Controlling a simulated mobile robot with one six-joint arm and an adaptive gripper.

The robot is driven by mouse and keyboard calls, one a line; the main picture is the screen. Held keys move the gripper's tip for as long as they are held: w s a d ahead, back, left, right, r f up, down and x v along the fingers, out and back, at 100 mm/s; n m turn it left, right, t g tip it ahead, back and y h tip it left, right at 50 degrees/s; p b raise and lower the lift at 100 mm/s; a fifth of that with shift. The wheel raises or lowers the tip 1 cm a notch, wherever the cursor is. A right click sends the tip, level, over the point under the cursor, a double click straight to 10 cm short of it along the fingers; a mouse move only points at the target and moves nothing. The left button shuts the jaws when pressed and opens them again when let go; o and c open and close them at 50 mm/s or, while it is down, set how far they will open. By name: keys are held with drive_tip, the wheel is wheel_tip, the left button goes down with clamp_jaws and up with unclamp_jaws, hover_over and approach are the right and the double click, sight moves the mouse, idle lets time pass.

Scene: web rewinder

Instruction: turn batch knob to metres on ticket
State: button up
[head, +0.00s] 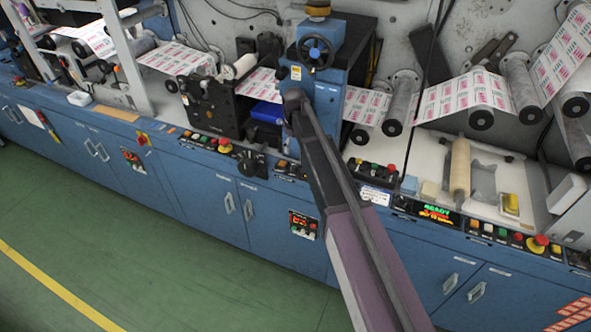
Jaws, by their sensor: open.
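My arm reaches up from the bottom right to a dark joint in front of the blue machine column. A dark shape that looks like my gripper (252,164) hangs at the console's front edge, left of the column. It is open, and I see nothing between its fingers. A white printed card (375,195), possibly the ticket, lies on the console right of my arm; its text is too small to read. A lit display (436,212) with green and red text sits to its right. I cannot tell which small control is the batch knob.
A button row with a red mushroom button (225,145) is close left of my gripper. Another button panel (375,167) is right of my arm. Printed web (465,95) runs over rollers behind. Blue cabinets (190,190) front the machine; the green floor (110,240) is clear.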

sight(295, 166)
drive_tip(key=shift+f+b, duration=4.6)
drive_tip(key=shift+f, duration=0.3)
clamp_jaws()
